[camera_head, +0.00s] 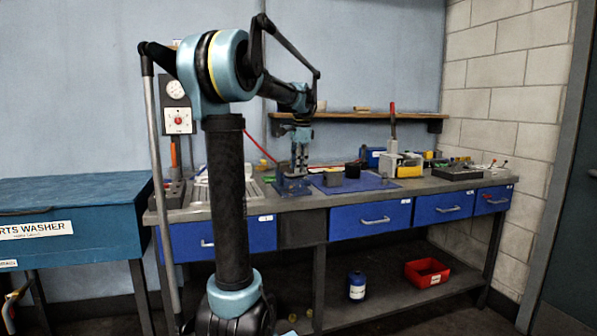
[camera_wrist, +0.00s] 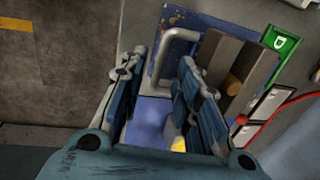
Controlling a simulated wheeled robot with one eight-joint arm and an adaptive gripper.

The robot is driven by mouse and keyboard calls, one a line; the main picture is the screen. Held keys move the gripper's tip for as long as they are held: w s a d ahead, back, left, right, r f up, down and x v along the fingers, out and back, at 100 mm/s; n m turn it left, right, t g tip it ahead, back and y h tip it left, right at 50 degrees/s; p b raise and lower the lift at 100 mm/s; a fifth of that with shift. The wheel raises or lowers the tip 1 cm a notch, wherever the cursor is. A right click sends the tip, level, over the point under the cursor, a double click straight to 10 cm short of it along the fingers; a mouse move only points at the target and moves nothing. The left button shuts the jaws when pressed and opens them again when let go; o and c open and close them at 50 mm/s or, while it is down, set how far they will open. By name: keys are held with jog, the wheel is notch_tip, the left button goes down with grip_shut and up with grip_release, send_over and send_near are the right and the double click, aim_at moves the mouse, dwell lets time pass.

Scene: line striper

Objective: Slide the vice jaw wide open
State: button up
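The vice (camera_head: 291,186) sits at the front edge of the workbench, directly below my gripper (camera_head: 300,168). In the wrist view its blue body (camera_wrist: 162,20) carries a grey bent bar (camera_wrist: 178,34) and a grey jaw block (camera_wrist: 222,52) with a brass-coloured round part. My gripper (camera_wrist: 162,62) is open in the wrist view, one finger on each side of the bent bar. I cannot tell whether either finger touches the bar. The right finger is close to the jaw block and hides part of it. The jaw gap is not clearly visible.
A green box (camera_wrist: 281,42) lies beyond the jaw block. A parts washer (camera_head: 70,222) stands left; a shelf (camera_head: 355,115) runs behind.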

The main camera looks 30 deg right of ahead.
jog(key=shift+w+f, duration=0.2)
jog(key=shift+f, duration=0.8)
grip_shut()
jog(key=s+a, duration=0.1)
jog(key=s, duration=0.5)
jog(key=shift+s+a, duration=0.2)
jog(key=shift+s, duration=0.1)
grip_release()
jog(key=shift+s, duration=0.15)
